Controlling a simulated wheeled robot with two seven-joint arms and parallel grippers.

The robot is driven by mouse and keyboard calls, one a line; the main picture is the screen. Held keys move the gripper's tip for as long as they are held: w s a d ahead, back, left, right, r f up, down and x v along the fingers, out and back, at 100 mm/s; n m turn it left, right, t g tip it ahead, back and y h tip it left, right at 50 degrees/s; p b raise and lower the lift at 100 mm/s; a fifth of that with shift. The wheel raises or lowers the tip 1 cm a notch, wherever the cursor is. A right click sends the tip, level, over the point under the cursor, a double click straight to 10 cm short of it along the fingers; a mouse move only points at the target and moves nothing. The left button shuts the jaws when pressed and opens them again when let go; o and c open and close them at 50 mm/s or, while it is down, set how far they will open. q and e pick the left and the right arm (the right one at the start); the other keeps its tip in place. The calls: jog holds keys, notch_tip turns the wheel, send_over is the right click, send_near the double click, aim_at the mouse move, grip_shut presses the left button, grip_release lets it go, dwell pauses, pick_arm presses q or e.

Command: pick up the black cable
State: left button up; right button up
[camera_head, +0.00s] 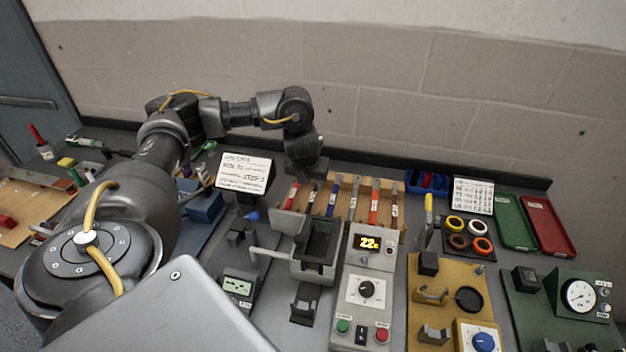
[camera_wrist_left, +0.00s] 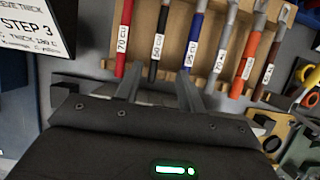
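The black cable (camera_wrist_left: 157,45) stands in a wooden rack (camera_wrist_left: 178,50), between a red cable (camera_wrist_left: 125,40) and a blue cable (camera_wrist_left: 195,35). It has a white label that seems to read 50 CU. In the head view the black cable (camera_head: 311,198) also shows in the rack (camera_head: 347,208). My left gripper (camera_wrist_left: 160,88) is open and empty. Its two fingers point toward the rack, with the black cable's lower end in line with the gap between them. In the head view my left gripper (camera_head: 305,168) hangs just behind the rack's left part, its fingers not clear. My right gripper is not in view.
Grey, orange and brown cables (camera_head: 394,205) stand to the right in the rack. A step card (camera_head: 245,171) stands left of it. A grey pot unit (camera_head: 317,250) and a control box (camera_head: 366,290) stand in front. Green and red trays (camera_head: 548,225) lie right.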

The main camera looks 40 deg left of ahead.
pick_arm(q)
jog(key=b, duration=0.2)
send_over(312, 197)
jog(key=s+d, duration=0.2)
notch_tip(312, 197, down, 5)
jog(key=shift+a+r, duration=0.1)
jog(key=shift+r, duration=0.1)
jog(key=shift+a+f, duration=0.1)
jog(key=shift+f, duration=0.25)
jog(key=x, duration=0.4)
jog(key=shift+a+f, duration=0.2)
jog(key=shift+a, duration=0.05)
jog(key=shift+c, duration=0.9)
grip_shut()
